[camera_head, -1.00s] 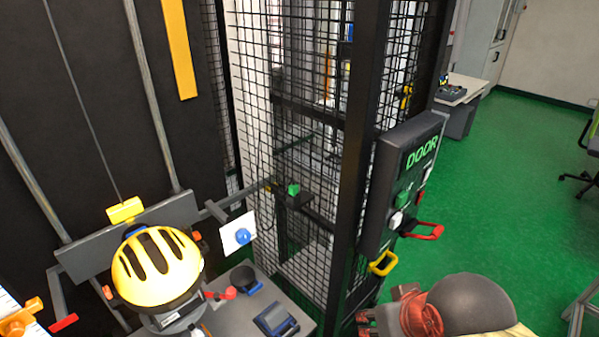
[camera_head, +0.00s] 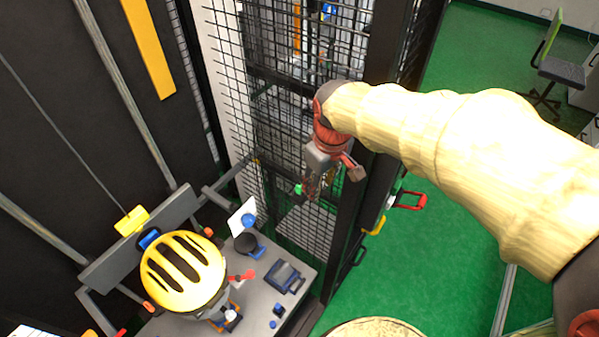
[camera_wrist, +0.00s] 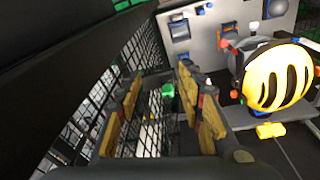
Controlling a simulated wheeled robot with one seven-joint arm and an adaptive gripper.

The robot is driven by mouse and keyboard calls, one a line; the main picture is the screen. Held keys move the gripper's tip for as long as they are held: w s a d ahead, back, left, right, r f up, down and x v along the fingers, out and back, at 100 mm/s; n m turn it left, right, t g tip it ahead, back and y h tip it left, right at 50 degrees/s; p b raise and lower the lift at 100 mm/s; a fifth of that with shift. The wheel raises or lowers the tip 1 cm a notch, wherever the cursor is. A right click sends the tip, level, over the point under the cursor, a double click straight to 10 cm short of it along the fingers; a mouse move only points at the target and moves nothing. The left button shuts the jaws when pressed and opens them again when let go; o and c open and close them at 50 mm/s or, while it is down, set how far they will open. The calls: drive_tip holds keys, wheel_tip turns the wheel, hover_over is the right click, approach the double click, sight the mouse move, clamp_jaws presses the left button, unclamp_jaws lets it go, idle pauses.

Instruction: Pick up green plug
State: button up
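The green plug (camera_head: 299,189) is a small green block beside the mesh cage, partly hidden by my gripper in the head view. In the wrist view the green plug (camera_wrist: 168,90) appears between my fingers, towards their tips. My gripper (camera_head: 314,193) is at the cage mesh, just right of the plug in the head view. In the wrist view my gripper (camera_wrist: 161,84) has its fingers spread apart, with yellowish pads. I cannot tell whether either finger touches the plug.
The mesh cage (camera_head: 232,105) and its dark post stand close to my arm. A yellow-and-black dome (camera_head: 183,272) stands on the grey table (camera_head: 180,325), near a black cup (camera_head: 246,243) and a blue-grey device (camera_head: 285,277). Red (camera_head: 411,200) and yellow handles sit right of the post.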

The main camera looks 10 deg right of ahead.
drive_tip(key=n+g+p, duration=0.1)
drive_tip(key=n+p, duration=0.1)
drive_tip(key=p, duration=0.5)
approach(300, 185)
drive_tip(key=d+f, duration=0.1)
drive_tip(key=shift+w+a+f+n+g+p, duration=0.2)
drive_tip(key=shift+a+f+n+g+p, duration=0.25)
drive_tip(key=shift+p, duration=0.4)
drive_tip(key=shift+w+a+f+p, duration=0.1)
drive_tip(key=shift+f+p, duration=0.25)
drive_tip(key=shift+f, duration=1.6)
drive_tip(key=shift+w+a+f+p, duration=0.1)
drive_tip(key=shift+f+p, duration=0.2)
drive_tip(key=shift+f, duration=1.7)
drive_tip(key=shift+c, duration=0.6)
drive_tip(key=c, duration=0.7)
drive_tip(key=shift+r, duration=0.1)
drive_tip(key=shift+c, duration=0.6)
